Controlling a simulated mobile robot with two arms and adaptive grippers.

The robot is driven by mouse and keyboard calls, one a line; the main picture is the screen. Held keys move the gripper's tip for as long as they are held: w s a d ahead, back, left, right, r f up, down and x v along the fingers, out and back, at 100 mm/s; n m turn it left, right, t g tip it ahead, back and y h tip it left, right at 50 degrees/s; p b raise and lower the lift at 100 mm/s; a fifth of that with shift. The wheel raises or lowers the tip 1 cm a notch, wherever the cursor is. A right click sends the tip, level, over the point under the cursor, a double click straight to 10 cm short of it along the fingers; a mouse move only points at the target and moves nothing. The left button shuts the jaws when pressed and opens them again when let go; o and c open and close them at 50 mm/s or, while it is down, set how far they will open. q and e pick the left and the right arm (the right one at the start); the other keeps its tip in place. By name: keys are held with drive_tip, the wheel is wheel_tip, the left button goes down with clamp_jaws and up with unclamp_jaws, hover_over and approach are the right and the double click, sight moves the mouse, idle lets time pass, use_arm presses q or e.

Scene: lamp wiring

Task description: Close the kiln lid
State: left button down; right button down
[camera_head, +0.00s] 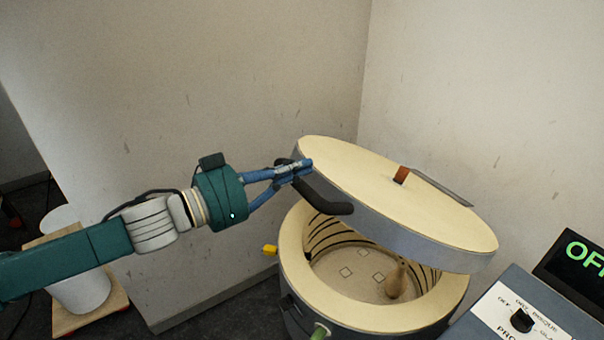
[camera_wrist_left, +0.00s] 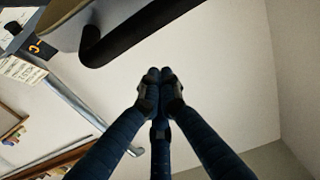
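The round kiln (camera_head: 345,312) stands right of centre in the head view, with a cream rim and coiled inner wall. Its cream lid (camera_head: 370,185) with a grey side band is raised and tilted above it, so the chamber shows. A black bar handle (camera_head: 325,200) sticks out from the lid's front left edge; it also shows in the left wrist view (camera_wrist_left: 135,32). My left gripper (camera_head: 305,167) is at the lid's left edge, near the handle's upper end. In the left wrist view its fingertips (camera_wrist_left: 160,75) meet with nothing between them, apart from the handle.
A tan vase-like piece (camera_head: 397,280) stands inside the kiln. A control box (camera_head: 530,310) with a knob and a green-lettered display (camera_head: 585,255) is at right. Walls stand close behind the kiln. A white bucket (camera_head: 80,290) sits on a wooden base at left.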

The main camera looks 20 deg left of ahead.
sight(302, 189)
use_arm(q)
drive_tip(key=shift+r+p+x, duration=0.2)
drive_tip(key=shift+p+x, duration=0.75)
drive_tip(key=shift+x, duration=0.55)
drive_tip(key=shift+s+d+f, duration=0.1)
drive_tip(key=shift+f, duration=0.55)
drive_tip(key=shift+s+a+f+p, duration=0.2)
drive_tip(key=shift+s+a+f, duration=0.2)
drive_tip(key=shift+f, duration=0.15)
drive_tip(key=shift+s+a+f+p, duration=0.25)
drive_tip(key=shift+s+f, duration=0.15)
drive_tip(key=shift+f, duration=0.15)
drive_tip(key=shift+f, duration=0.15)
